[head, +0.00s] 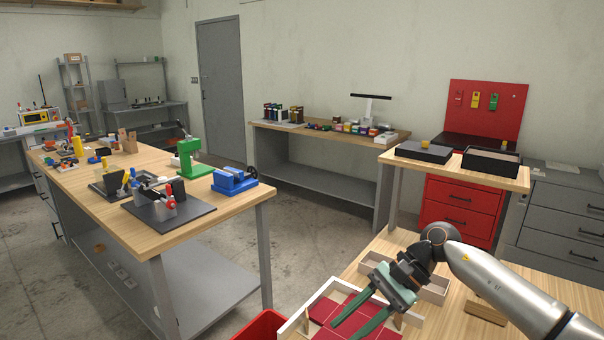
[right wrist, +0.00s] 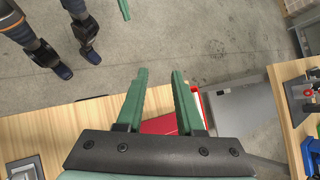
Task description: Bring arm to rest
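My right arm comes in from the right in the head view. Its gripper (head: 347,329) has green fingers that slant down and left over a tray with red panels (head: 330,308). In the right wrist view the two fingers (right wrist: 159,73) stand apart with nothing held between them. My left gripper is outside the head view. Green pieces and dark links at the top edge of the right wrist view may be my left arm, but they are cut off.
A red bin (head: 262,326) stands left of the near wooden table (head: 455,318). A pale open box (head: 432,288) lies behind the right gripper. A long bench (head: 235,205) with a blue vise (head: 234,181) is at left. Bare floor lies between.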

